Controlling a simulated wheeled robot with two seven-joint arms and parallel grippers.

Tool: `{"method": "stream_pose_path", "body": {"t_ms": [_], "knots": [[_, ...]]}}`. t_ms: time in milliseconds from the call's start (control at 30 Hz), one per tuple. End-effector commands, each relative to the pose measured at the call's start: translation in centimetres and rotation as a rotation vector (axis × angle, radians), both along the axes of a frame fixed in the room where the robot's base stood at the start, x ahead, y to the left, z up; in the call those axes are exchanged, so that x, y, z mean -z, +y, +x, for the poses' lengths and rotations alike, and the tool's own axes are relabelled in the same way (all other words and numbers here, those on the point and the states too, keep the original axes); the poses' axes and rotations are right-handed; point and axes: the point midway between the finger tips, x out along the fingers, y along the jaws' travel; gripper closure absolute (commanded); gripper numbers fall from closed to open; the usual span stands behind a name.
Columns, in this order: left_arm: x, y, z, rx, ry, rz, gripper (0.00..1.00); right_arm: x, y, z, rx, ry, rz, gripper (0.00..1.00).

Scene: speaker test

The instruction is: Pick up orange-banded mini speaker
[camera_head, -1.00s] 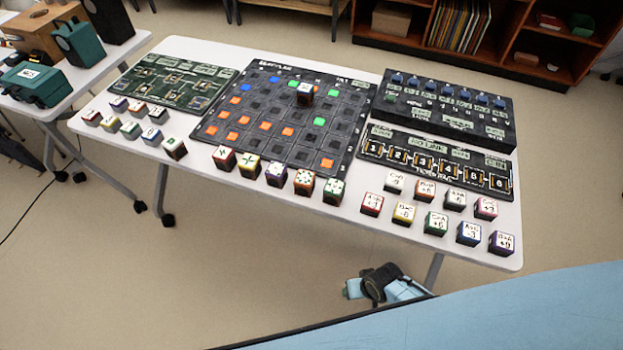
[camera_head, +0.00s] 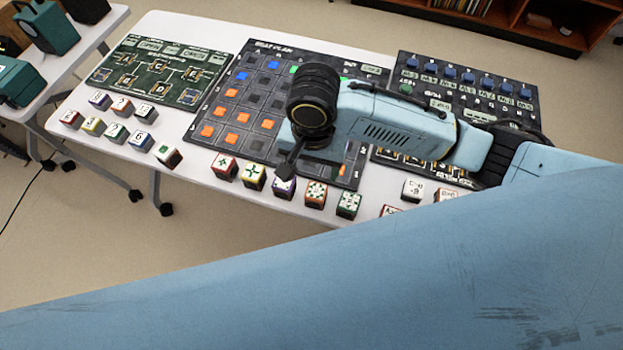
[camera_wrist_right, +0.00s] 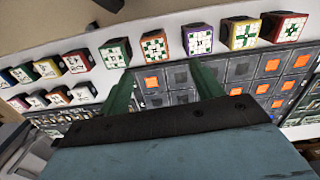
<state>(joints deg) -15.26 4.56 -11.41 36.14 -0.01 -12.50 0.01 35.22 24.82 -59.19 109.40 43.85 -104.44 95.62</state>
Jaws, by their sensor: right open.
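A small cube with orange sides and a dotted white top (camera_head: 316,193) stands in the front row on the white table. It also shows in the right wrist view (camera_wrist_right: 154,45), just beyond the fingertips and roughly between them, not gripped. I take it for the orange-banded mini speaker, though other cubes elsewhere also look orange-sided. My right gripper (camera_wrist_right: 162,74) is open and empty, its two green fingers spread. In the head view my right gripper (camera_head: 287,168) is over the front of the grid board, behind the purple cube. My left gripper is not in view.
Close neighbours are a purple cube (camera_head: 284,187) and a green cube (camera_head: 348,205). The dark grid board (camera_head: 205,112) lies behind the row. A green circuit board (camera_head: 160,72) and more cubes are at left. My blue body hides the front right.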

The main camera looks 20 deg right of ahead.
Motion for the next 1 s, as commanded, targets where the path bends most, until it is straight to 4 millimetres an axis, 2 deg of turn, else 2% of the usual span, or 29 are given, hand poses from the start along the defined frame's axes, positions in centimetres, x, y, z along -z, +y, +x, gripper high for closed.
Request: {"method": "stream_pose_path", "body": {"t_ms": [100, 200, 300, 433, 533, 700, 833, 1000], "knots": [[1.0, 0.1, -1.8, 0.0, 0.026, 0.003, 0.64, 2.8, -0.1, -0.1, 0.0, 0.002, -0.003, 0.35], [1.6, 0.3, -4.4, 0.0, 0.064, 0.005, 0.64, 4.6, -0.1, 0.0, 0.0, 0.001, -0.002, 0.35], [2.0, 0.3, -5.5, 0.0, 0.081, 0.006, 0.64, 5.9, -0.1, 0.0, 0.0, 0.001, -0.001, 0.35], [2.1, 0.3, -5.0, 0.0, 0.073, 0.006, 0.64, 6.7, -0.1, 0.0, 0.0, -0.001, 0.0, 0.35], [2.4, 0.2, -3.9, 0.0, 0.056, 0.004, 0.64, 7.6, -0.2, 0.0, 0.0, -0.001, -0.001, 0.35], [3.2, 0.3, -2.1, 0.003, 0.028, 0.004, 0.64, 10.3, -0.7, -0.1, 0.0, 0.0, -0.001, 0.35], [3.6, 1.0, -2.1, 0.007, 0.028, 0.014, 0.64, 11.6, -0.6, -0.1, 0.0, -0.003, 0.001, 0.35], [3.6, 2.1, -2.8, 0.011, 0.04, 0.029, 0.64, 11.9, -0.6, -0.1, -0.001, -0.003, 0.002, 0.35]]}}
